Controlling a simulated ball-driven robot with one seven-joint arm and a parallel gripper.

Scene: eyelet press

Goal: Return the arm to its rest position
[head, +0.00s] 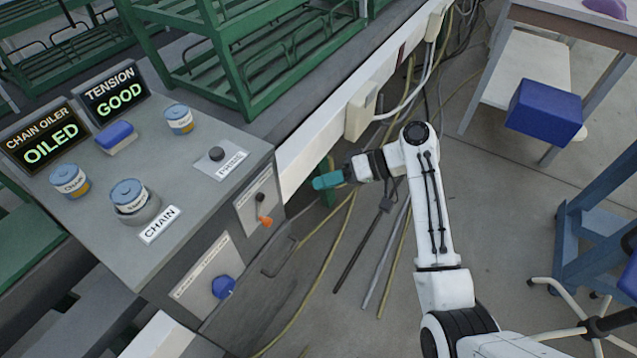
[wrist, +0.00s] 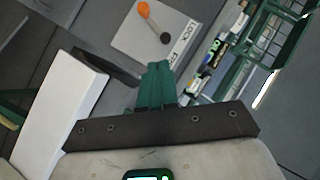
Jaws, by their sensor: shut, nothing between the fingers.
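My gripper (head: 325,181) is at the end of my white arm, in the middle of the head view. Its teal fingers are together with nothing between them. It hangs in the air just right of the grey machine cabinet (head: 240,300), close to the panel with the orange-tipped lever (head: 264,221). In the wrist view the closed teal fingers (wrist: 158,72) point toward the panel with the same lever (wrist: 144,8). They appear apart from it.
The cabinet top holds blue-lidded cans (head: 180,119), a blue block (head: 115,137) and displays reading OILED (head: 50,150) and GOOD (head: 120,96). A white rail (head: 310,150) runs behind my gripper. Cables and rods lie on the floor. A blue box (head: 543,111) is at right.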

